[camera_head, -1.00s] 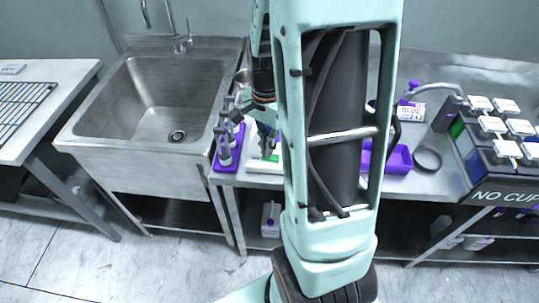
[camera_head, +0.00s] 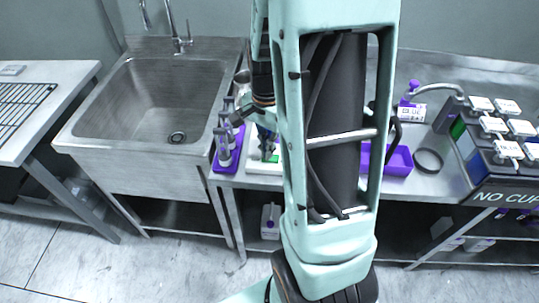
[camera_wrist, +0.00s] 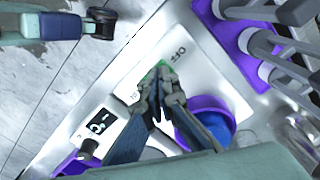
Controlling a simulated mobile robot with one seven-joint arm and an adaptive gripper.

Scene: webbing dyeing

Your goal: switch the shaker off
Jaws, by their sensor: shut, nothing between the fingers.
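The shaker (camera_wrist: 140,50) is a white box with a pale top marked "OFF". It shows in the wrist view, and a little of it shows in the head view (camera_head: 256,166) below my gripper. A small green part, which looks like its switch (camera_wrist: 152,74), is on the top beside the "OFF" mark, partly hidden by my fingertips. My gripper (camera_wrist: 160,88) is shut and empty, its tips over or against the green part; I cannot tell whether they touch. A purple round vessel (camera_wrist: 228,108) with blue inside sits beside the fingers, partly hidden.
A purple rack (camera_head: 226,163) with several grey-handled tools stands left of the shaker, next to the sink (camera_head: 165,95). A purple tray (camera_head: 398,160), a black ring (camera_head: 428,160) and a dispenser (camera_head: 500,150) stand to the right. A black-knobbed panel (camera_wrist: 98,124) lies nearby.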

